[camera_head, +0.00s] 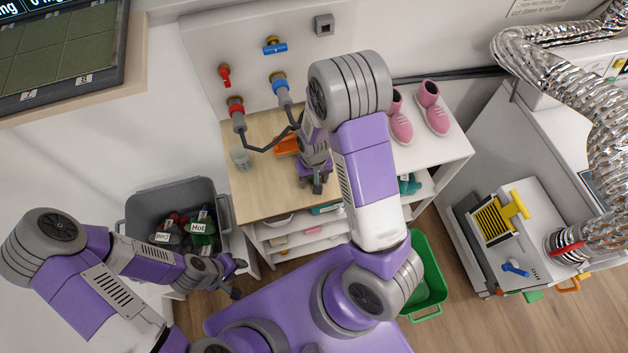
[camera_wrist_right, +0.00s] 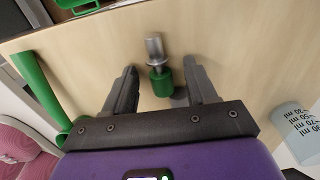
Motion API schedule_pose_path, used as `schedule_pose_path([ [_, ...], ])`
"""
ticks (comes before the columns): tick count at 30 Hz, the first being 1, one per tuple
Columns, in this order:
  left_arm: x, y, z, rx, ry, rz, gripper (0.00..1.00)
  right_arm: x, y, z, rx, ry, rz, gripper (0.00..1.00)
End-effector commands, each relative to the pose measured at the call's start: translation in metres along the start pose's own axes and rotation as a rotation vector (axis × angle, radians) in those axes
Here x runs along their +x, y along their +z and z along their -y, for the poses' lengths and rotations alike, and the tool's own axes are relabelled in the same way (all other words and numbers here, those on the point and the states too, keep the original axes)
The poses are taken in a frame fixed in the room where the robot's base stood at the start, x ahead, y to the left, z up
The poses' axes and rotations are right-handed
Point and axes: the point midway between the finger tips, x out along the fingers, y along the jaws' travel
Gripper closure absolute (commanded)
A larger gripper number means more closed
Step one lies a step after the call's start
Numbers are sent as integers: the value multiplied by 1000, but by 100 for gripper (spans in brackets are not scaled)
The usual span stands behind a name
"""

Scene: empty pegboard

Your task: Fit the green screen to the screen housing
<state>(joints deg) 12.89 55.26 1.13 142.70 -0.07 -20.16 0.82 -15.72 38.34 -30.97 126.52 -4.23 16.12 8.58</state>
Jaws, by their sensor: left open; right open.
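In the right wrist view, a small piece with a green base and a silver metal cylinder (camera_wrist_right: 157,66), which looks like the green screen, is on the light wooden tabletop. It lies between the spread fingers of my right gripper (camera_wrist_right: 160,90), which is open with a gap on both sides. A green tubular part (camera_wrist_right: 42,92), possibly the screen housing, is left of the gripper. In the head view my right gripper (camera_head: 316,182) is over the wooden table (camera_head: 258,195); neither green part can be made out there. My left gripper (camera_head: 238,278) is open and empty beside the grey bin.
A measuring cup (camera_head: 240,157) and an orange object (camera_head: 287,145) are on the table. Pipes with a red valve (camera_head: 236,108) and a blue valve (camera_head: 279,84) stick out behind. A grey bin (camera_head: 150,205) holds bottles. Pink shoes (camera_head: 399,122) stand on the white shelf to the right.

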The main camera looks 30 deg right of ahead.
Motion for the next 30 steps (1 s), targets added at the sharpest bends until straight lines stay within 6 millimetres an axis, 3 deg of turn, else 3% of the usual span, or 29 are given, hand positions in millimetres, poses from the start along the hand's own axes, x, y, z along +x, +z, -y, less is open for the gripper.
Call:
schedule_pose_path([
  [4, 0, 0, 0, 0, 0, 0, 57, -1, 0, 0, 0, 0, -1, 44],
  [15, 0, 0, 0, 0, 0, 0, 57, -1, 0, 0, 0, 0, 0, 100],
  [25, -2, 0, -1, 0, 0, 0, 57, -5, 0, 0, 0, 0, -1, 100],
  [30, -8, 0, -3, 0, 0, 0, 57, -32, -1, 1, -1, -2, -5, 100],
])
